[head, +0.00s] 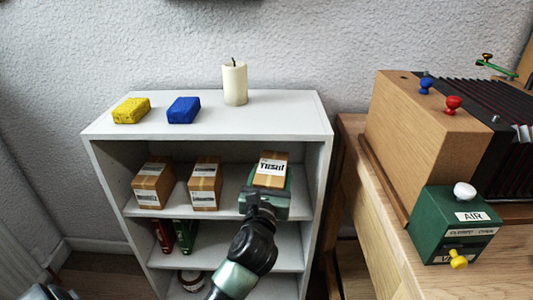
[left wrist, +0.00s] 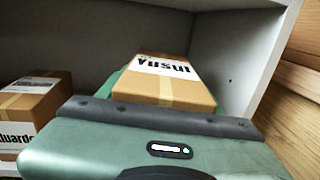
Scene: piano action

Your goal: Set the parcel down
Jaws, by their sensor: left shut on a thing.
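A brown parcel (head: 271,170) with a white label is at the right end of the white shelf unit's (head: 210,131) upper compartment. My left gripper (head: 268,182), green and dark grey, reaches in from the front and is shut on this parcel. In the left wrist view, the parcel (left wrist: 165,82) sits between the green finger parts, just beyond the dark bar, near the right side wall. The parcel's underside is hidden, so I cannot tell whether it touches the shelf board. My right gripper does not show clearly in either view.
Two other parcels, (head: 153,183) and (head: 205,184), stand to the left on the same board. A yellow sponge (head: 131,110), a blue sponge (head: 183,110) and a candle (head: 234,84) are on top. Red and green books (head: 174,236) and a jar (head: 192,280) are lower.

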